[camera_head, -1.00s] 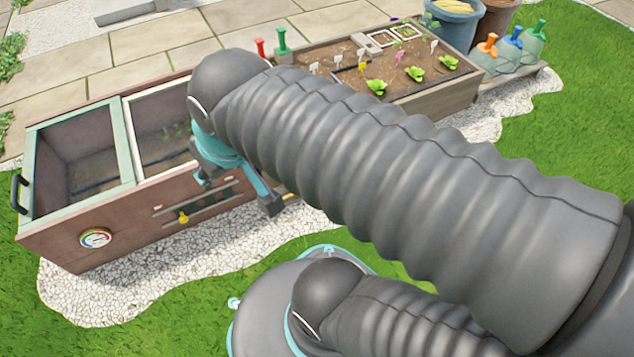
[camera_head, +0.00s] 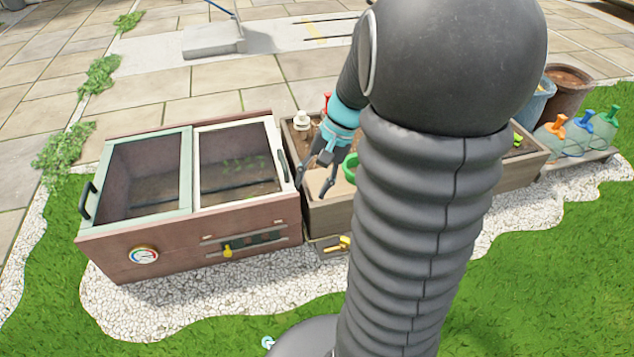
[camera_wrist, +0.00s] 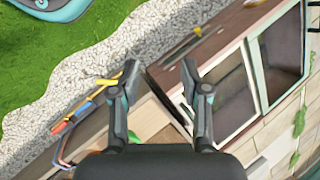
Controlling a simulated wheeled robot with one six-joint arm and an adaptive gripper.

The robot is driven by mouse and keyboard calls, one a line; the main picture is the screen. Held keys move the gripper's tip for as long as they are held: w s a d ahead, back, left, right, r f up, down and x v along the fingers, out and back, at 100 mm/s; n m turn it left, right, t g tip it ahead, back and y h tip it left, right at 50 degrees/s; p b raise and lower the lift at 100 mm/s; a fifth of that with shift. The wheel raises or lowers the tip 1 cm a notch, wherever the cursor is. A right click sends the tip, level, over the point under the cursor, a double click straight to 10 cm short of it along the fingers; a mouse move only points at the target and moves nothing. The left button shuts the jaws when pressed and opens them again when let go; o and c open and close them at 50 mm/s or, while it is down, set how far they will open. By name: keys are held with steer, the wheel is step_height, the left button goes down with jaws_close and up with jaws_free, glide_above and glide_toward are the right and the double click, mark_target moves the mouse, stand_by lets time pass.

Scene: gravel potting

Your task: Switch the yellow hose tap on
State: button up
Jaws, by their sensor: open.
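The yellow hose tap (camera_head: 338,243) is low on the front of the wooden planter, just right of the cold frame, partly beside my arm. In the wrist view the yellow tap (camera_wrist: 106,82) shows left of the left fingertip, with a blue handle (camera_wrist: 82,110) and an orange-red one (camera_wrist: 62,126) in line beyond it. Its exact lever position is too small to tell. My gripper (camera_head: 318,182) is open and empty, above the left end of the planter and higher than the tap. In the wrist view the open gripper (camera_wrist: 158,72) has a clear gap between its fingers.
The cold frame (camera_head: 115,258) with glazed lids stands left, close to the gripper. It carries a dial (camera_head: 143,254) and a separate yellow vent knob (camera_head: 227,250). White gravel (camera_head: 200,292) and grass lie in front. Bottles (camera_head: 557,128) stand right. My arm hides much of the planter.

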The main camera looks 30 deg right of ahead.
steer(key=w+d+f+m+t+y+p, duration=0.1)
steer(key=d+f+m+t+y, duration=0.55)
steer(key=d+f, duration=1.2)
steer(key=s+d+f+m+t, duration=0.2)
steer(key=s+f+m, duration=0.1)
steer(key=f, duration=0.4)
steer(key=s+d+f+m+t+h, duration=0.1)
steer(key=s+d+f+m+t, duration=0.1)
steer(key=f+m, duration=0.4)
steer(key=s+d+f+m+t+h+p, duration=0.1)
steer(key=s+f+m+t, duration=0.3)
steer(key=f, duration=0.5)
steer(key=shift+s+d+f+m+t, duration=0.3)
steer(key=shift+s+d+m, duration=0.25)
steer(key=shift+m, duration=0.2)
steer(key=shift+f, duration=0.15)
steer(key=shift+w+a, duration=0.2)
steer(key=shift+w, duration=0.1)
steer(key=x, duration=1.3)
steer(key=shift+d, duration=0.1)
